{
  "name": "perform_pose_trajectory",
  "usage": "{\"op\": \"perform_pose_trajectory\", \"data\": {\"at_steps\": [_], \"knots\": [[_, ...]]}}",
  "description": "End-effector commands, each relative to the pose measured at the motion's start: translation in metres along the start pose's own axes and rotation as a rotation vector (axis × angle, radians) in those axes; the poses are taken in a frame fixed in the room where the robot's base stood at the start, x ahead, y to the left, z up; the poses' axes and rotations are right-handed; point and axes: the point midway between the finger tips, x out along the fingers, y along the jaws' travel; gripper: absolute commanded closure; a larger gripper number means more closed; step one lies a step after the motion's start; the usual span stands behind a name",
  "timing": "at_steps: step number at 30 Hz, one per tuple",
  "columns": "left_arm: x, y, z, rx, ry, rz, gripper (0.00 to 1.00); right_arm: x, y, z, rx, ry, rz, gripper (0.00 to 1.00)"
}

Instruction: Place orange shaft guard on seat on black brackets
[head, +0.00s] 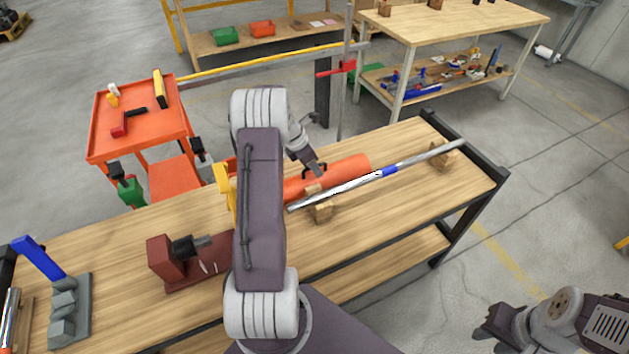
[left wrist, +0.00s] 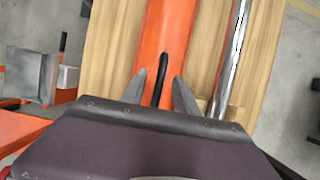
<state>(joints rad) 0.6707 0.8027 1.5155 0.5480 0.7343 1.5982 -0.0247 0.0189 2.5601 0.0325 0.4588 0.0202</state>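The orange shaft guard (head: 345,168) is a long rounded cover lying on the wooden table, behind the steel shaft. Its black handle (left wrist: 160,80) stands on top. My left gripper (head: 315,172) is over the guard; in the left wrist view its two fingers (left wrist: 160,88) stand apart, one on each side of the handle, with gaps visible. My right gripper (head: 495,325) is low at right, away from the table.
The steel shaft (head: 340,189) with a blue band rests on wooden blocks (head: 320,208) close in front of the guard. A dark red vise-like tool (head: 175,265) and a grey fixture (head: 70,310) stand to the left. An orange cart (head: 135,140) stands behind.

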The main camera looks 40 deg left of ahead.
Motion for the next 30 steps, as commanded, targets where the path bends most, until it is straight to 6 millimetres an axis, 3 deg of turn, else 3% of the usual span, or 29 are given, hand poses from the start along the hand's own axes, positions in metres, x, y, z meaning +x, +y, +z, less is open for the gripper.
{"op": "perform_pose_trajectory", "data": {"at_steps": [3, 9, 13, 30], "knots": [[0.0097, 0.0000, -0.0001, 0.000, 0.000, 0.001, 0.64, 0.0013, 0.0000, 0.0001, 0.000, 0.000, 0.000, 0.67], [0.0095, 0.0001, 0.0001, 0.000, 0.000, 0.002, 0.67, 0.0010, 0.0000, 0.0001, 0.000, 0.000, 0.000, 0.67], [0.0094, 0.0001, 0.0001, 0.000, 0.000, 0.002, 1.00, 0.0010, 0.0000, 0.0001, 0.000, 0.000, 0.000, 0.67], [0.0094, 0.0000, 0.0001, 0.000, 0.000, 0.001, 1.00, 0.0010, 0.0000, 0.0001, 0.000, 0.000, 0.000, 0.67]]}}
